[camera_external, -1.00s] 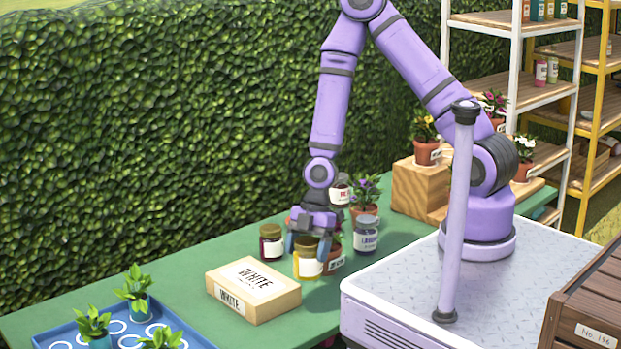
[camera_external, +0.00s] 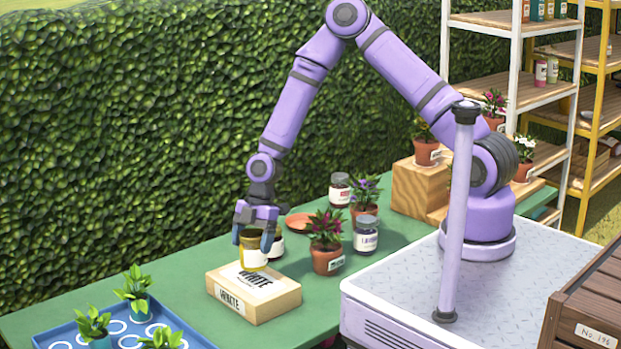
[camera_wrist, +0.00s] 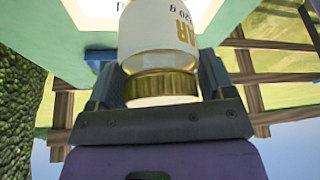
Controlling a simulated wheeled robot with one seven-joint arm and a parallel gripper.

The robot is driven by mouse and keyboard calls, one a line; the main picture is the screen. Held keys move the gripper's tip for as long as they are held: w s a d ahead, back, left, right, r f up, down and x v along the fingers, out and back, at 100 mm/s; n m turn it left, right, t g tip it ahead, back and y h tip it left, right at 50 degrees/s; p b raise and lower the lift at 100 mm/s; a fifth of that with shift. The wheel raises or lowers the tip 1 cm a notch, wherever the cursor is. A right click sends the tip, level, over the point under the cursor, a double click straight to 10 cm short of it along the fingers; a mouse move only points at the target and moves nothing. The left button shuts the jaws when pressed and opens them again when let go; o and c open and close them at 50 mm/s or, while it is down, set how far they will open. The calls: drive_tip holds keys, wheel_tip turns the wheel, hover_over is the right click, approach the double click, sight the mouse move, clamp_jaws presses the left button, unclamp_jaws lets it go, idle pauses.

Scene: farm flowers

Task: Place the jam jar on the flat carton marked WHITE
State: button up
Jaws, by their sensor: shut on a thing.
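The jam jar (camera_external: 253,256), yellow with a gold lid and a white label, is in my gripper (camera_external: 255,236). My gripper is shut on it around the lid, pointing down. The jar is at the far left part of the flat carton marked WHITE (camera_external: 283,301); I cannot tell whether its bottom touches the carton top. In the wrist view the jar (camera_wrist: 158,40) shows its gold lid between the fingers, with part of its label readable. The carton lies flat on the green table.
A dark jar (camera_external: 277,245) stands just behind the carton. A potted plant (camera_external: 326,258), a LAVENDER-like labelled jar (camera_external: 365,238) and an orange saucer (camera_external: 298,222) are to the right. A blue tray (camera_external: 60,338) with seedlings is at the front left.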

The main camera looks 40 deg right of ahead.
sight(250, 254)
drive_tip(key=shift+w+a, duration=0.15)
drive_tip(key=shift+w, duration=0.25)
drive_tip(key=shift+s+f, duration=0.1)
drive_tip(key=shift+f, duration=1.65)
drive_tip(key=shift+f, duration=0.1)
drive_tip(key=o, duration=1.2)
drive_tip(key=v, duration=1.2)
